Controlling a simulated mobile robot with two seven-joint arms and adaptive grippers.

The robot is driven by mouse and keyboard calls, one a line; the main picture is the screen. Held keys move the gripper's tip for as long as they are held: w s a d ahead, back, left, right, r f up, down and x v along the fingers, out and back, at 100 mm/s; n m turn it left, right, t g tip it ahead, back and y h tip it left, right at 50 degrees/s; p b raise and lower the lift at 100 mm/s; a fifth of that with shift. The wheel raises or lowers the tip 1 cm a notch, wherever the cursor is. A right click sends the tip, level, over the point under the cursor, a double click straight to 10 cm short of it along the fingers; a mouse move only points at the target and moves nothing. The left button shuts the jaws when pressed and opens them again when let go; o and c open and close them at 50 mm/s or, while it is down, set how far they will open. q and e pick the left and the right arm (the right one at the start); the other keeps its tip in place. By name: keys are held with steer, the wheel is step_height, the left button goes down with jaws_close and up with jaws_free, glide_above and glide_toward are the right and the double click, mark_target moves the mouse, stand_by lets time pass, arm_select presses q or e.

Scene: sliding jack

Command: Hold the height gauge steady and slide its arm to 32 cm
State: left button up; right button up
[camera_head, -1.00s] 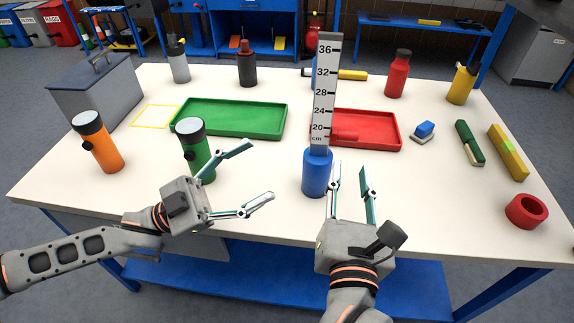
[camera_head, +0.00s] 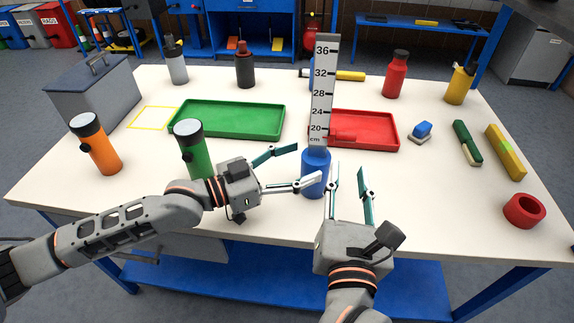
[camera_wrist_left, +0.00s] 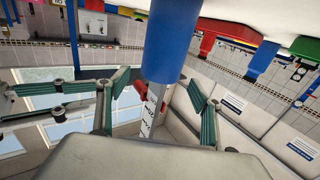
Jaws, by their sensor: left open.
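The height gauge stands upright near the table's front middle, with a blue round base (camera_head: 315,178) and a tall grey scale (camera_head: 323,85) marked 20 to 36. A short red piece (camera_head: 343,135), apparently its sliding arm, sticks out right at the scale's low end, below 20; a red part (camera_wrist_left: 142,88) also shows beside the scale in the left wrist view. My left gripper (camera_head: 307,162) is open, its fingertips at the base's left side; contact is unclear. In its wrist view, base and scale appear between the fingers. My right gripper (camera_head: 348,170) is open and empty, just right of the base.
A green tray (camera_head: 225,131) lies behind left and a red tray (camera_head: 375,144) behind right. A green flashlight (camera_head: 194,155) stands close to my left gripper. A red ring (camera_head: 524,210) lies far right.

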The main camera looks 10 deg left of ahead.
mark_target(329, 152)
arm_select(q)
steer(key=shift+x, duration=2.4)
steer(key=c, duration=1.5)
